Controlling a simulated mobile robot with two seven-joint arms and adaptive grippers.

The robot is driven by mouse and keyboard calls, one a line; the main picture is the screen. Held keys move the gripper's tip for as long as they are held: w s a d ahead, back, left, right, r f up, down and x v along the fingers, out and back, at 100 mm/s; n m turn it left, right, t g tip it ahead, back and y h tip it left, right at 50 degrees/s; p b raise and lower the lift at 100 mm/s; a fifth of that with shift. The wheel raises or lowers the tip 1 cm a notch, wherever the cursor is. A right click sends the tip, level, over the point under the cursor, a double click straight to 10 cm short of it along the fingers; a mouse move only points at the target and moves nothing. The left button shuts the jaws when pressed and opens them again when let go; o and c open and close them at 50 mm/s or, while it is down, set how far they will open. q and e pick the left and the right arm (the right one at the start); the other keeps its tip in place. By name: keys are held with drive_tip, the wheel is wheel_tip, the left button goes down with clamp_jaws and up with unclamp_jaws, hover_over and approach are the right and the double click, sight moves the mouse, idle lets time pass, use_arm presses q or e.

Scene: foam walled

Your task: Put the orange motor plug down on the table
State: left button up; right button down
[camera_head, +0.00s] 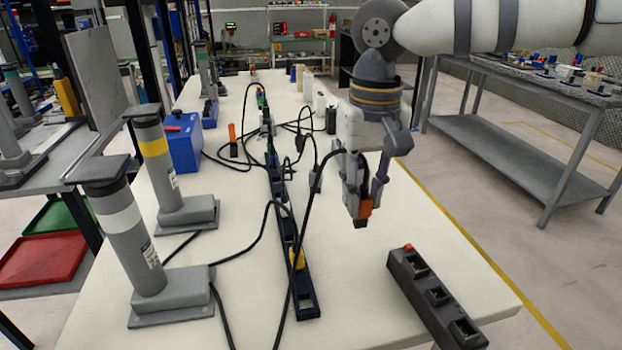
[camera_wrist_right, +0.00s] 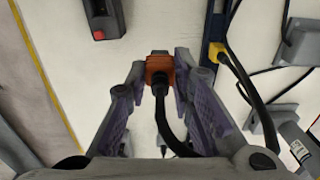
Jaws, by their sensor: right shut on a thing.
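The orange motor plug (camera_head: 365,209) is held in my right gripper (camera_head: 362,195) above the white table (camera_head: 380,270). In the right wrist view the plug (camera_wrist_right: 158,70) sits between the two fingertips, with its black cable running back between the fingers. The right gripper is shut on it. The plug's black end points down, and bare table shows beneath and around it. In the head view, a black cable arches up beside the gripper. My left gripper is in neither view.
A dark socket strip with a red switch (camera_head: 433,297) lies at the table's right front. A dark blue rail (camera_head: 303,295) with a yellow plug (camera_head: 297,258) runs along the middle. Grey cylinders (camera_head: 122,225) on bases stand at left. Loose cables cross the table. Table around the plug is clear.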

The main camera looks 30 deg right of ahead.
drive_tip(key=w+f, duration=0.2)
drive_tip(key=w+f+b, duration=0.1)
drive_tip(key=w+f, duration=0.2)
drive_tip(key=w+d+f, duration=0.1)
drive_tip(key=w+f, duration=0.1)
drive_tip(key=f, duration=0.1)
drive_tip(key=shift+w+b, duration=0.3)
drive_tip(key=shift+b, duration=0.05)
wheel_tip(320, 180, down, 2)
drive_tip(key=shift+w+f, duration=0.15)
drive_tip(key=shift+f, duration=0.1)
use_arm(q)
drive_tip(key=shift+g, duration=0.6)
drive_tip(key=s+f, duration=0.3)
use_arm(e)
drive_tip(key=shift+f, duration=0.15)
drive_tip(key=shift+f, duration=0.2)
drive_tip(key=c, duration=1.4)
unclamp_jaws()
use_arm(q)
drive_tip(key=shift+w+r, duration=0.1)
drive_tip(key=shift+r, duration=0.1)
use_arm(e)
wheel_tip(320, 180, up, 12)
drive_tip(key=shift+r, duration=0.25)
